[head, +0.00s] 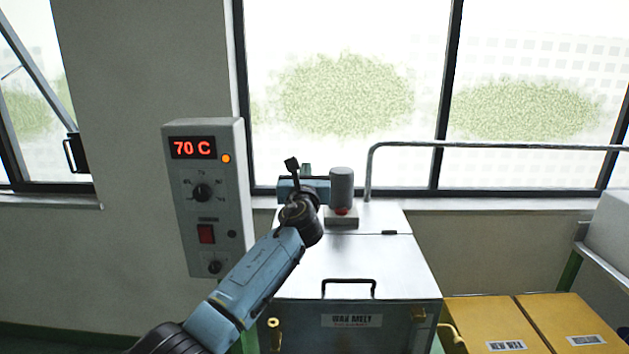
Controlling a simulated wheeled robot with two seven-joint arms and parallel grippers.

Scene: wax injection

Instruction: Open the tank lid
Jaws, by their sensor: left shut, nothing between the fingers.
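The wax melt tank (390,320) is a silver box with a "WAX MELT" label on its front. Its lid (375,262) is a flat metal panel that looks shut, with a black bar handle (348,281) near the front edge and a dark hinge at its back edge. My left arm reaches in from the lower left, across the tank's left side. My left gripper (292,163) is shut and empty, pointing up above the tank's back left, apart from the handle. The arm hides part of the lid's left side. My right gripper is not in view.
A control box (203,240) reading "70 C" is on the wall at left. A metal rail (500,145) runs behind to the right. Yellow boxes (490,318) lie at lower right. Brass taps are on the front.

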